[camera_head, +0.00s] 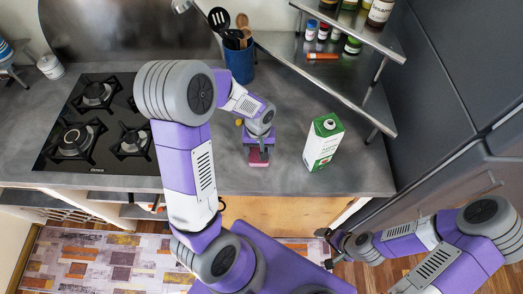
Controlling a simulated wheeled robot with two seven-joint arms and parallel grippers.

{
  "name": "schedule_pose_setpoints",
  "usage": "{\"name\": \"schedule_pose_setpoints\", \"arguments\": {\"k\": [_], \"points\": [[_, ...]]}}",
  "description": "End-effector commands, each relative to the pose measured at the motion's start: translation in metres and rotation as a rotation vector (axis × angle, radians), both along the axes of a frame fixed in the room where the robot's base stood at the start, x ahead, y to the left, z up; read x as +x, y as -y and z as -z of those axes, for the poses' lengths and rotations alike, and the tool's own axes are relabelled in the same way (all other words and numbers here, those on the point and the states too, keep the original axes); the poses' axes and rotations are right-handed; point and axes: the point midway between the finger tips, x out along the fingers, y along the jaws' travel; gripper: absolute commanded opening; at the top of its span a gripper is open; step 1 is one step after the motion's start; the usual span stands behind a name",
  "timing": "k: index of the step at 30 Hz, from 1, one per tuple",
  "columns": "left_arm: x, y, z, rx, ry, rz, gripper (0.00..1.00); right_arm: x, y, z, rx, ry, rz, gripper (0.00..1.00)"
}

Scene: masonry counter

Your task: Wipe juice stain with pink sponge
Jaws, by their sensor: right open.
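The pink sponge (259,158) is on or just above the grey counter, near the front edge and left of the juice carton. My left gripper (258,149) points down right over it, at its top. The fingers are small and partly hidden by the arm, so I cannot tell whether they grip it. My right gripper (329,236) is open and empty, low in front of the counter. No juice stain can be made out on the counter. The white and green carton (323,142) stands upright to the right of the sponge.
A black gas hob (97,122) is at left. A blue utensil holder (239,65) stands behind my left gripper. Metal shelves (325,75) with jars overhang the right back. Counter is clear between sponge and carton. A dark fridge (440,80) is at right.

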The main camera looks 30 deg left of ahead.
Motion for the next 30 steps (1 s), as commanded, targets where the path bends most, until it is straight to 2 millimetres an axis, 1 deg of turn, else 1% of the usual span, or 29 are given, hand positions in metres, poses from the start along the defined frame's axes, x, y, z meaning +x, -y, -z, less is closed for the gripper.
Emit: {"name": "schedule_pose_setpoints", "arguments": {"k": [1, 18, 22, 30], "points": [[0.002, 0.0, -0.012, 0.0, 0.006, 0.001, 0.34, 0.0, 0.0, -0.008, 0.0, 0.001, 0.0, 1.0], [0.003, 0.004, -0.062, -0.001, 0.005, 0.01, 0.34, 0.0, 0.0, -0.046, 0.0, 0.001, 0.0, 1.0], [0.004, 0.004, -0.067, -0.001, 0.005, 0.011, 0.34, 0.0, 0.0, -0.049, 0.0, 0.001, 0.0, 1.0], [0.004, 0.004, -0.066, -0.001, 0.005, 0.011, 0.34, 0.0, 0.0, -0.048, 0.0, 0.001, 0.0, 1.0]]}}
